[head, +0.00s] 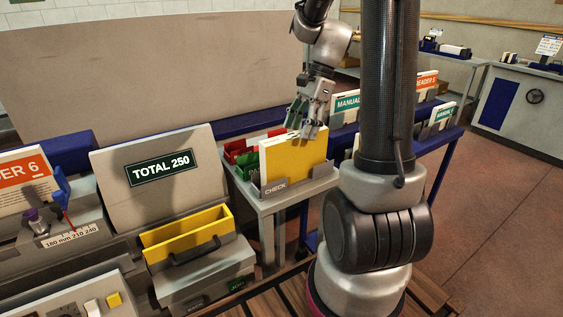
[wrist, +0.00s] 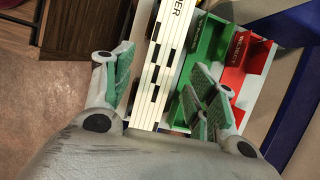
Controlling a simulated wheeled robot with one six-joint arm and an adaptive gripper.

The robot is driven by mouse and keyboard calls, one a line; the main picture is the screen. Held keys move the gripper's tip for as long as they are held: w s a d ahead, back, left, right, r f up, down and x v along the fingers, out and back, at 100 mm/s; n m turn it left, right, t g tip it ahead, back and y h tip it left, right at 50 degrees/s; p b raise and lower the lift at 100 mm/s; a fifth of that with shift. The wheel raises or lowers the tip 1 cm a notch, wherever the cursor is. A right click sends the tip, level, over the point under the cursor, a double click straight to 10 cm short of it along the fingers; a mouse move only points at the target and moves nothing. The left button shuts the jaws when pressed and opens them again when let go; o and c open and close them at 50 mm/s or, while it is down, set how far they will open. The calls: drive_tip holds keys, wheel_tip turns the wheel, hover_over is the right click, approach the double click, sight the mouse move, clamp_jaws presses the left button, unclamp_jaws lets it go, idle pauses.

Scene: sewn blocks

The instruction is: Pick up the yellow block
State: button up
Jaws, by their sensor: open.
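The yellow block (head: 294,160) stands upright in a grey holder marked CHECK (head: 273,187), its yellow face to the head camera and a pale edge along its top. My gripper (head: 304,120) is open right above its top edge, fingers pointing down. In the wrist view a white strip with black marks (wrist: 161,65), apparently the block's upper edge, runs between the open fingers (wrist: 160,92). Gaps show on both sides of it. The yellow face is not visible there, and I cannot tell how deep the fingertips reach.
A green bin (wrist: 210,51) and a red bin (wrist: 256,60) stand beside the block. A yellow tray (head: 187,238) sits on the machine at the left, below the TOTAL 250 panel (head: 157,170). More upright blocks (head: 346,103) stand behind my column on a blue-edged bench.

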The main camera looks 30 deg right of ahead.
sight(291, 152)
drive_tip(key=shift+a+f, duration=0.2)
drive_tip(key=shift+f, duration=0.2)
drive_tip(key=x, duration=0.7)
drive_tip(key=shift+s+a, duration=0.1)
drive_tip(key=shift+a, duration=0.1)
clamp_jaws()
